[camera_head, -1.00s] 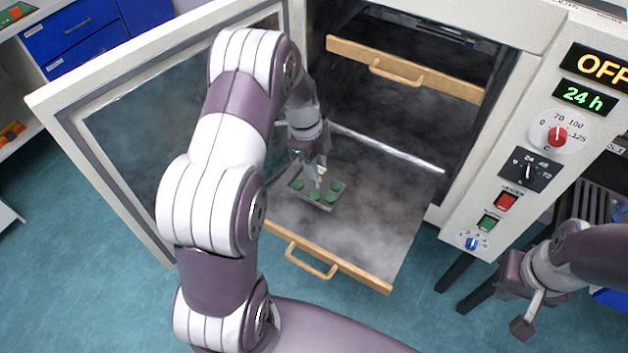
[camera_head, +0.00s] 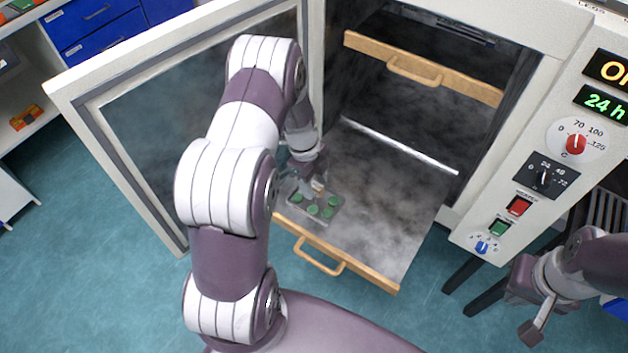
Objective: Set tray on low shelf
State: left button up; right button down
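The small grey tray (camera_head: 316,217) with several green discs is over the near left part of the pulled-out low shelf (camera_head: 385,215), close to its wooden front bar. It looks set down on the shelf, though its underside is hidden. A small pale upright piece stands at its back edge. My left gripper (camera_head: 294,180) is just behind and left of the tray, partly hidden by my own arm. Whether its fingers touch the tray is unclear. My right gripper (camera_head: 531,327) is at the lower right, in front of the control panel, away from the tray.
The oven door (camera_head: 70,110) stands open on the left. An upper shelf with a wooden front (camera_head: 450,80) sits above the low shelf. The control panel (camera_head: 545,150) is on the right. The low shelf's middle and right are clear.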

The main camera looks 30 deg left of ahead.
pick_arm(q)
notch_tip(320, 180, up, 11)
jog(key=a, duration=0.2)
jog(key=s+d+r+n+y, duration=0.1)
jog(key=s+d+r+n, duration=0.1)
jog(key=s+d+n, duration=0.3)
jog(key=s+d+r+n+t+y, duration=0.1)
jog(key=s+d+r+n, duration=0.2)
jog(key=n, duration=1)
jog(key=s+d, duration=0.3)
jog(key=s, duration=0.2)
jog(key=shift+r+n+t, duration=0.25)
jog(key=shift+n+t, duration=0.05)
jog(key=shift+n, duration=0.1)
